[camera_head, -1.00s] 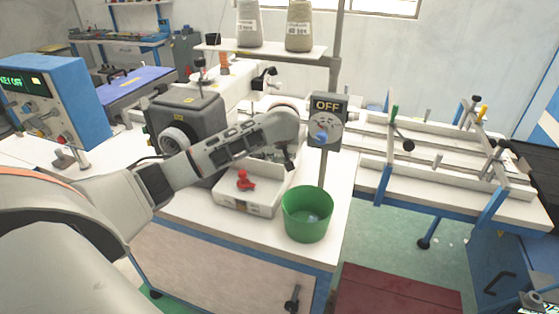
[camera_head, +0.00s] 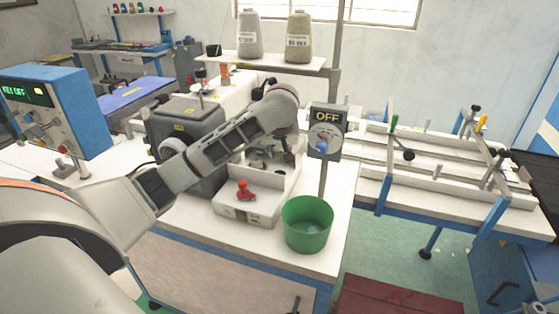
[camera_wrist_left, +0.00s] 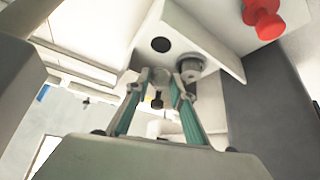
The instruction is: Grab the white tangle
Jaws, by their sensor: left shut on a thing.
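My left gripper (camera_head: 284,158) is over the white sewing machine's bed, behind the red knob (camera_head: 245,190). In the left wrist view its two green-sided fingers (camera_wrist_left: 160,80) come together at the tips. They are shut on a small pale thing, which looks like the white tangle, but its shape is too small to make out. In the head view the arm and fingers hide whatever is between the tips. My right gripper is not in view.
An OFF switch box (camera_head: 327,131) on a post stands right of the gripper. A grey motor housing (camera_head: 188,140) is to the left. Thread cones (camera_head: 298,38) sit on a shelf above.

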